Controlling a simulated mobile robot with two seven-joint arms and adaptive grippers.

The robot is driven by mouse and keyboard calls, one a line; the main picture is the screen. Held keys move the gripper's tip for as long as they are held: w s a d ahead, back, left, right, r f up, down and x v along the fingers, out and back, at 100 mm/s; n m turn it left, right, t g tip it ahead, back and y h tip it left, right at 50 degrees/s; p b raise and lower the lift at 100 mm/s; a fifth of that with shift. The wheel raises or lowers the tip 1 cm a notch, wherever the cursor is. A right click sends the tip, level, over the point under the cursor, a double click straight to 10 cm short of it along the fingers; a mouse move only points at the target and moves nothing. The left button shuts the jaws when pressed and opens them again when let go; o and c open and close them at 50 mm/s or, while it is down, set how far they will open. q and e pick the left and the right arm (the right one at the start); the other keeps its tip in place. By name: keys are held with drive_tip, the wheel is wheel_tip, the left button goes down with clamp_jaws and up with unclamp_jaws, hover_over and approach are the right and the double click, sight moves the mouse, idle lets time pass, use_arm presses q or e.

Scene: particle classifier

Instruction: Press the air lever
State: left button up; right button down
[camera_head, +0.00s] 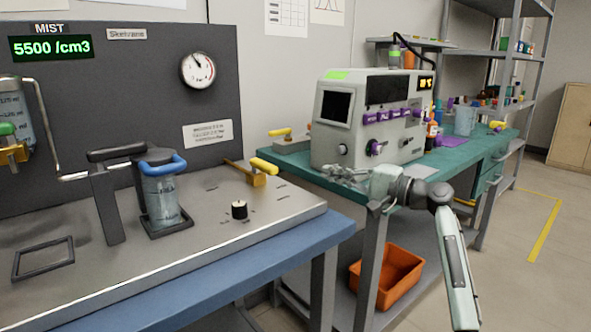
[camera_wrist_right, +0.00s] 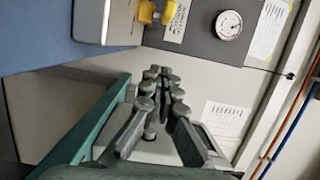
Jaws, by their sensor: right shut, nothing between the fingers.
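A lever with a yellow handle (camera_head: 263,166) on a brass-coloured valve stands at the right end of the metal bench top (camera_head: 205,218); I take it to be the air lever. Its yellow parts also show at the top of the right wrist view (camera_wrist_right: 155,12). My right gripper (camera_head: 342,175) is shut and empty, to the right of this lever and apart from it, in front of the grey instrument. Its fingers (camera_wrist_right: 160,74) fill the lower middle of the right wrist view. My left gripper is not in view.
A jar with a blue clamp (camera_head: 160,165) and a black knob (camera_head: 239,210) stand on the bench. A round gauge (camera_head: 197,70) and a display reading 5500 /cm3 (camera_head: 51,47) are on the back panel. A grey instrument (camera_head: 365,150) stands on the green table (camera_head: 455,168). An orange bin (camera_head: 386,275) sits below.

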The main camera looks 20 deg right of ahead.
sight(264, 170)
drive_tip(key=x, duration=0.9)
drive_tip(key=shift+w+a+p, duration=0.2)
drive_tip(key=shift+a+p, duration=0.05)
drive_tip(key=shift+p, duration=0.15)
drive_tip(key=a, duration=0.3)
drive_tip(key=shift+s+p, duration=0.4)
drive_tip(key=shift+s+a, duration=0.1)
drive_tip(key=shift+a, duration=0.3)
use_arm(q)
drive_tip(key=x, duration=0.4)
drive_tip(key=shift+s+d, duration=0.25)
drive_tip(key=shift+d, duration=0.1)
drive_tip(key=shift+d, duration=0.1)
use_arm(e)
drive_tip(key=shift+a, duration=0.15)
